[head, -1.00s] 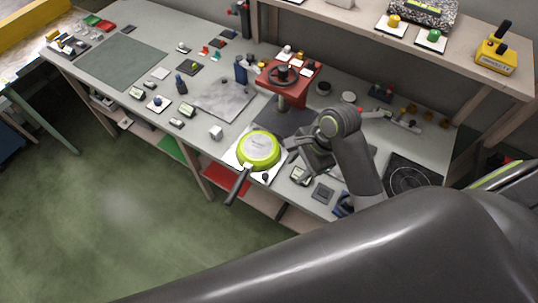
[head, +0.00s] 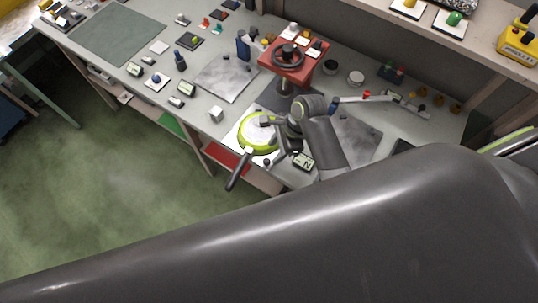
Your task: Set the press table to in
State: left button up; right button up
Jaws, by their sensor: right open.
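The red press (head: 292,68) with a black handwheel stands on the grey bench, in the middle of the head view. In front of it, near the bench's front edge, is a white plate (head: 238,128), which looks like the press table. My right gripper (head: 273,138) is open at the right side of the pan and plate. It covers part of both, and I cannot tell whether it touches them. My left gripper is not in view.
A small display (head: 303,161) lies right of my right gripper. A white cube (head: 215,114) sits left of the plate. A grey metal sheet (head: 226,78) lies farther left. A wooden shelf (head: 395,25) overhangs the back. My dark arm fills the foreground.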

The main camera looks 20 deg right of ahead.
aim_at(267, 160)
jog(key=x, duration=0.4)
jog(key=shift+s+r, duration=0.1)
jog(key=shift+p+x, duration=0.3)
jog(key=shift+x, duration=0.65)
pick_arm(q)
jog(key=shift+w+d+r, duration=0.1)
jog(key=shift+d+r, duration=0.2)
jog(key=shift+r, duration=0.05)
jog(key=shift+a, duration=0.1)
pick_arm(e)
grip_shut()
